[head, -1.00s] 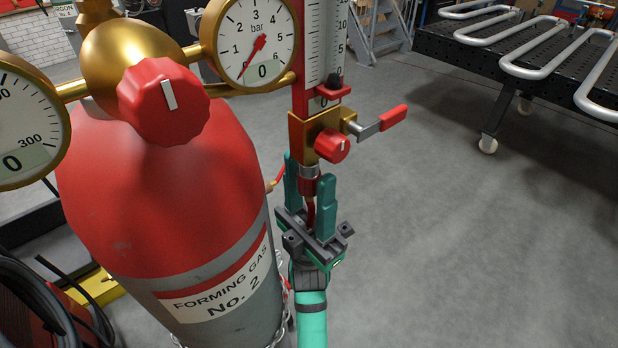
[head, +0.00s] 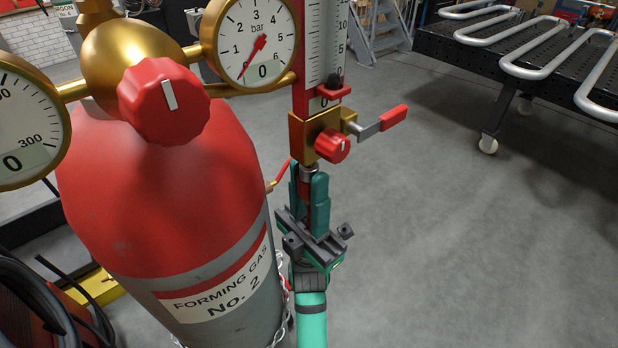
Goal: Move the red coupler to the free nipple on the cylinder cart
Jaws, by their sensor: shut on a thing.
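The red coupler (head: 304,188) is mostly hidden between the fingers of my gripper (head: 309,192). It hangs below the brass valve block (head: 305,140) of the flow meter, with a silver collar (head: 309,171) just under the block. My gripper comes from below, its two teal fingers upright and shut on the coupler. I cannot tell whether the coupler is seated on a fitting there. The cylinder (head: 160,190) labelled "Forming Gas No. 2" stands to the left. A small brass fitting (head: 270,186) with a thin red piece shows at its right edge. I cannot clearly make out a free nipple.
A red-handled lever (head: 393,117) and a red knob (head: 332,145) stick out from the valve block close above my gripper. Gauges and a large red knob (head: 164,101) top the cylinder; a chain (head: 281,270) runs beside it. The floor to the right is clear up to a black table (head: 515,75).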

